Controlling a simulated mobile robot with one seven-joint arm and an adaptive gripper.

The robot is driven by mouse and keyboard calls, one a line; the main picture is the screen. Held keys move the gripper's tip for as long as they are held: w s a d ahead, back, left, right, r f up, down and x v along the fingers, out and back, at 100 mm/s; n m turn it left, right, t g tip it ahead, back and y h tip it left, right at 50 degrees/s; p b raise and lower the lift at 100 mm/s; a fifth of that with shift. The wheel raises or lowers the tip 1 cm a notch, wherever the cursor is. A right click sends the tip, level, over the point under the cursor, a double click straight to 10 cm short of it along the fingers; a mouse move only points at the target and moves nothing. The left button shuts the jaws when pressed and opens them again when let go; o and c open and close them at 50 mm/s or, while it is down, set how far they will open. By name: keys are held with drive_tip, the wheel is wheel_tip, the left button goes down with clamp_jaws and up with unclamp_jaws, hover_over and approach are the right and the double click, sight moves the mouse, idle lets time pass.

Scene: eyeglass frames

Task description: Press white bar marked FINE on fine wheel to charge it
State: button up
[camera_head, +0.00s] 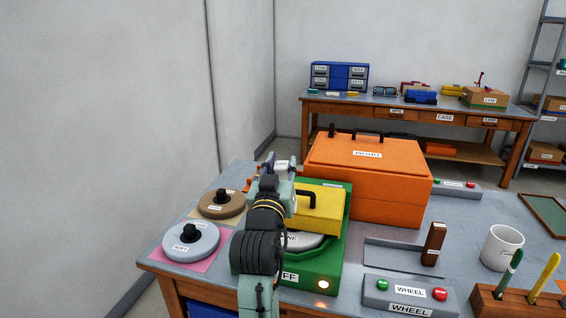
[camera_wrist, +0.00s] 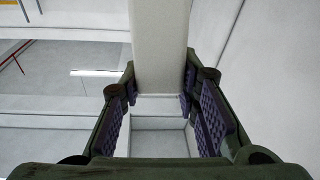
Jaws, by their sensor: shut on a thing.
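My gripper (camera_head: 281,163) is raised at the left of the workbench, near the green machine. In the wrist view, my gripper (camera_wrist: 160,92) is shut on a pale white bar (camera_wrist: 160,45), which sits between its purple pads. No marking on the bar can be read. The green machine (camera_head: 335,258) has a yellow hood (camera_head: 322,222) with a black handle. A grey wheel (camera_head: 305,241) shows under the hood, its label partly hidden and ending in "NE". My arm hides the machine's left part. The bar appears apart from the wheel.
A grey disc (camera_head: 191,240) and a brown disc (camera_head: 222,204) with black knobs lie at left. A large orange box (camera_head: 367,172) stands behind right. A WHEEL control box (camera_head: 409,297) with green and red buttons is in front right. A lamp (camera_head: 323,284) glows on the machine.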

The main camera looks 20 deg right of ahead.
drive_tip(key=shift+s+f, duration=0.1)
drive_tip(key=shift+f, duration=0.5)
wheel_tip(320, 180, down, 6)
drive_tip(key=b, duration=0.5)
drive_tip(key=shift+f, duration=0.15)
drive_tip(key=shift+f+b, duration=0.6)
drive_tip(key=shift+f, duration=0.15)
idle(1.0)
drive_tip(key=shift+r, duration=0.1)
wheel_tip(320, 180, up, 7)
drive_tip(key=p, duration=0.6)
drive_tip(key=shift+r, duration=1)
drive_tip(key=shift+s+a+f, duration=0.1)
